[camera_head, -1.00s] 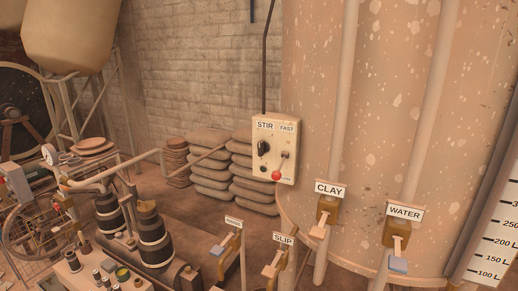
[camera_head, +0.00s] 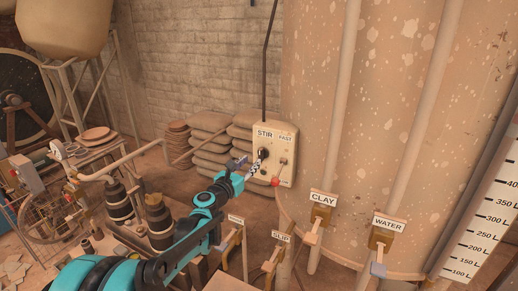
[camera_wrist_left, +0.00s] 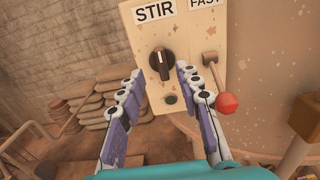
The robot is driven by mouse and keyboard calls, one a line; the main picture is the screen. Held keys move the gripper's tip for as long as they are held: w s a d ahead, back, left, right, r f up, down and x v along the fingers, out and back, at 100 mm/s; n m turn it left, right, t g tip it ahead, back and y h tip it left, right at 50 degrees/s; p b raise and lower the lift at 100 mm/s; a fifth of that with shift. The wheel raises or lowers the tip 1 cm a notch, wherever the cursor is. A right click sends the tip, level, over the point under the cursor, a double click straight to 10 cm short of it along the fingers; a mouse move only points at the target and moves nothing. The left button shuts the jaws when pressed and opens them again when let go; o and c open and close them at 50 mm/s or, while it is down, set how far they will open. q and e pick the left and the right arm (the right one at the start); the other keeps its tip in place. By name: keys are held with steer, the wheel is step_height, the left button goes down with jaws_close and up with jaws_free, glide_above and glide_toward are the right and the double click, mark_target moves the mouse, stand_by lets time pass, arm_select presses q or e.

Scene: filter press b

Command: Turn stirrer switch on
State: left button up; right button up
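The stirrer control box (camera_head: 283,148) is a cream panel on the big tank, labelled STIR and FAST. Its black rotary switch (camera_wrist_left: 162,63) sits under the STIR label, with its pale pointer line near upright. A small dark button (camera_wrist_left: 171,99) is below it. A lever with a red ball (camera_wrist_left: 227,103) is on the panel's right side. My left gripper (camera_wrist_left: 158,78) is open in front of the panel, its two fingers below and on either side of the switch. Contact cannot be told. My right gripper is not in view.
The large tank (camera_head: 400,130) fills the right side. CLAY (camera_head: 323,198) and WATER (camera_head: 389,224) valve labels stand lower right of the panel. Stacked sacks (camera_head: 207,140) lie behind it to the left. Pipes and valves stand below my left arm.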

mark_target(260, 153)
arm_select(q)
steer(key=x, duration=0.7)
steer(key=shift+w+d, duration=0.15)
steer(key=shift+w, duration=0.15)
jaws_close()
